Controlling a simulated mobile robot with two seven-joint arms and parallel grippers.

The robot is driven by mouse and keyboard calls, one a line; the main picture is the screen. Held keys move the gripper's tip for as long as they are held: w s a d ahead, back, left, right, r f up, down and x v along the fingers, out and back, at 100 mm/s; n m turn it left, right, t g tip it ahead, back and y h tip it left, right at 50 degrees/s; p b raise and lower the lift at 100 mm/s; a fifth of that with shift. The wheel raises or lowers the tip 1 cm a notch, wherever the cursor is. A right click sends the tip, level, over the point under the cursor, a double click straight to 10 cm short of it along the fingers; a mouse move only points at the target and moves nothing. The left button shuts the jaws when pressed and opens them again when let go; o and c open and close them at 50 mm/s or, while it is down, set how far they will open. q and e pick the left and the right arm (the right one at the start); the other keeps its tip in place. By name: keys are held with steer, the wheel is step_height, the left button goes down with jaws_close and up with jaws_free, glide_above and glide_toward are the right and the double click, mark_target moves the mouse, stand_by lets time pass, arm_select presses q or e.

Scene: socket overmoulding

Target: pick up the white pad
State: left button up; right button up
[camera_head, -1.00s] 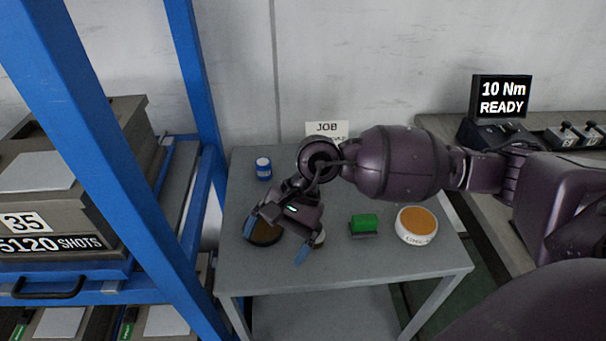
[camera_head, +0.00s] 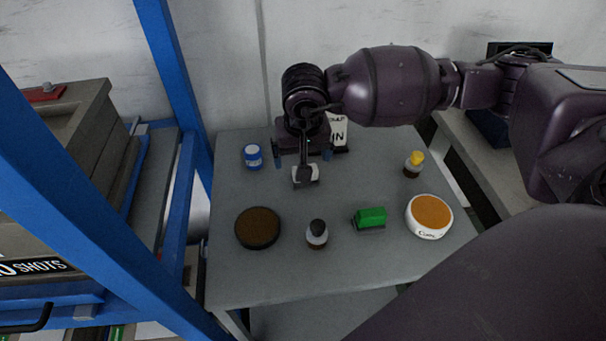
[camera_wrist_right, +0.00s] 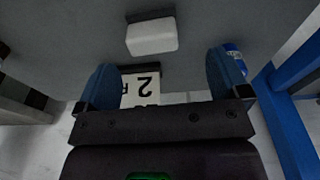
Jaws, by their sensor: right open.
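The white pad (camera_head: 314,173) is a small white block on the grey table, toward the back and middle, partly covered by a dark part in the head view. In the right wrist view the white pad (camera_wrist_right: 152,38) lies just beyond the fingertips, roughly between their lines. My left gripper is not in view.
On the table stand a blue jar (camera_head: 252,156), a brown round pad (camera_head: 257,228), a dark-capped bottle (camera_head: 317,235), a green block (camera_head: 370,217), an orange-topped white tub (camera_head: 429,217) and a yellow-capped bottle (camera_head: 413,165). A sign (camera_head: 338,131) stands behind. A blue rack (camera_head: 172,80) is left.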

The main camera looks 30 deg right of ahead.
steer(key=f, duration=0.4)
steer(key=f+b, duration=0.1)
steer(key=shift+d+f, duration=0.35)
steer(key=shift+f, duration=0.05)
steer(key=shift+r, duration=0.1)
steer(key=shift+c, duration=0.4)
steer(key=c, duration=0.9)
